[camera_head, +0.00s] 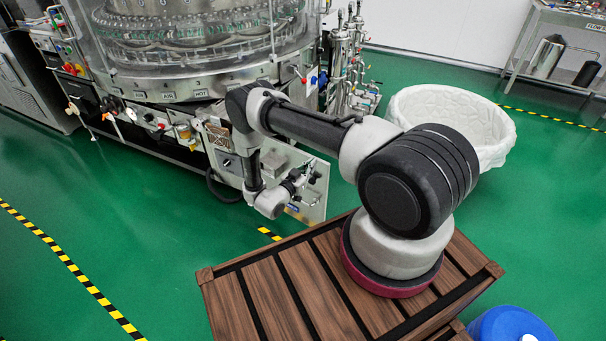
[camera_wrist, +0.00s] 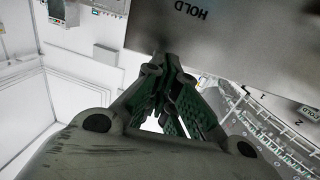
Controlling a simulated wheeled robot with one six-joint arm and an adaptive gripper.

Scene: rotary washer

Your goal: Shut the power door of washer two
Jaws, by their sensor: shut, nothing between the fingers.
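The rotary washer (camera_head: 190,90) stands at the back, a round glass-walled machine on a steel base. A flat metal door panel (camera_head: 317,207) sticks out from the lower right of its base, so it stands open; I cannot read a number on it. My gripper (camera_head: 311,168) is in front of this panel near its upper part. In the wrist view my gripper (camera_wrist: 163,65) is shut and empty, with a metal surface marked HOLD (camera_wrist: 225,35) close beyond the fingertips. I cannot tell whether they touch it. My forearm and wrist hide part of the base.
A white-lined round bin (camera_head: 450,105) stands right of the washer. Steel canisters (camera_head: 345,60) stand between them. A steel table (camera_head: 560,45) is at the back right. A blue container (camera_head: 508,325) is at the lower right. Green floor (camera_head: 110,230) is open at the left.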

